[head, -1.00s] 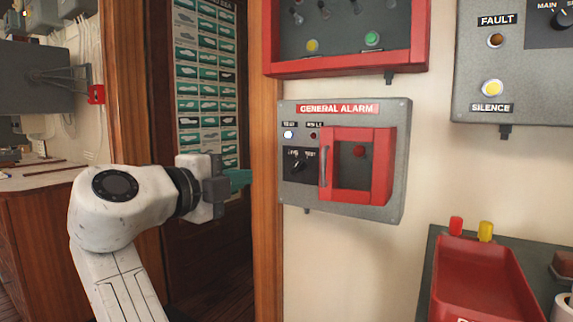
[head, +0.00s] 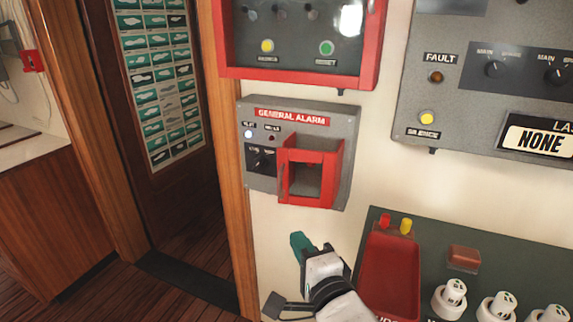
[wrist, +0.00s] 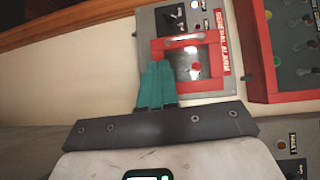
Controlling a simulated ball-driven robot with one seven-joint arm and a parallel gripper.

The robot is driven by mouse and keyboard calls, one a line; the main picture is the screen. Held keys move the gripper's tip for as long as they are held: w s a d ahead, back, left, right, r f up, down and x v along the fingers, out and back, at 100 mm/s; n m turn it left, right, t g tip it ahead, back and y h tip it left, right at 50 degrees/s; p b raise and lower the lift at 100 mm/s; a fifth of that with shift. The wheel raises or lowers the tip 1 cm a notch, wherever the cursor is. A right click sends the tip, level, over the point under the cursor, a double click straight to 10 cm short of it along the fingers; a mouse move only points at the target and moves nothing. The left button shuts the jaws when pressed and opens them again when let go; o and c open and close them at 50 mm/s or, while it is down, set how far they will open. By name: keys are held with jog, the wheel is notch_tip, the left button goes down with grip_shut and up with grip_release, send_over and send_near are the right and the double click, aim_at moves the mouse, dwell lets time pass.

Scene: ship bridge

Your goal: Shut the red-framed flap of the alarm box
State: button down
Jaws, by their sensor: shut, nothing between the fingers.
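The grey alarm box (head: 352,120), labelled GENERAL ALARM, is on the wall in the middle of the head view. Its red-framed flap (head: 340,165) stands out from the box's lower right; the exact angle is unclear. In the wrist view the alarm box (wrist: 145,22) appears turned on its side, with the flap (wrist: 213,68) and a red button behind it. My gripper (head: 298,238) is shut and empty, below the box and apart from it in the head view. Its teal fingers (wrist: 166,66) overlap the flap's lower edge in the wrist view; contact cannot be told.
A red-framed panel (head: 372,60) is just above the box. A grey panel (head: 405,110) is at upper right. A red tray (head: 390,270) and white knobbed fittings (head: 497,306) are at lower right. A wooden door frame (head: 225,150) stands close on the left.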

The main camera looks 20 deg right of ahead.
aim_at(281, 189)
jog(key=s+d+r+p, duration=0.1)
jog(key=s+d+r, duration=0.1)
jog(key=s+r, duration=0.15)
jog(key=shift+n+t+y, duration=0.4)
jog(key=w+p, duration=0.6)
jog(key=w, duration=0.7)
jog(key=shift+w+a+r, duration=0.1)
jog(key=shift+a, duration=0.05)
jog(key=shift+w, duration=0.55)
jog(key=shift+w+f, duration=0.1)
jog(key=shift+f, duration=0.1)
jog(key=shift+w+r+b, duration=0.15)
jog(key=shift+w+b, duration=0.65)
jog(key=shift+w, duration=0.35)
